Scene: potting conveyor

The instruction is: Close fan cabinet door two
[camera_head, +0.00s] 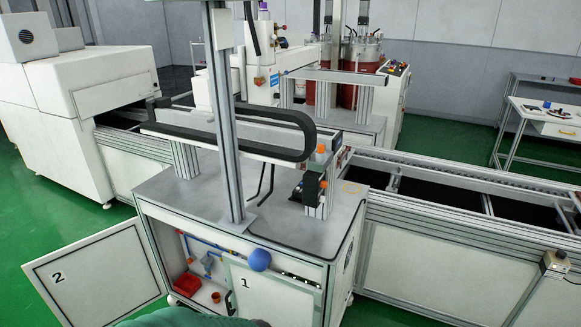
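Door two (98,273), a white panel with dark edges and a black "2", stands wide open at the lower left. It swings out to the left from the cabinet (335,270) under the machine table. The left part of the cabinet opening is uncovered. Door one (268,298), marked "1", stands across the right part of the opening; I cannot tell if it is fully shut. Neither of my grippers shows. A teal rounded shape, seemingly part of my body, crosses the bottom edge and hides the lower parts of the doors.
Inside the cabinet are a red bin (187,285), blue pipes (205,243) and a small orange part (216,297). A blue ball (260,260) sits at the top of door one. A conveyor (470,215) runs right. Green floor (40,222) is clear at left.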

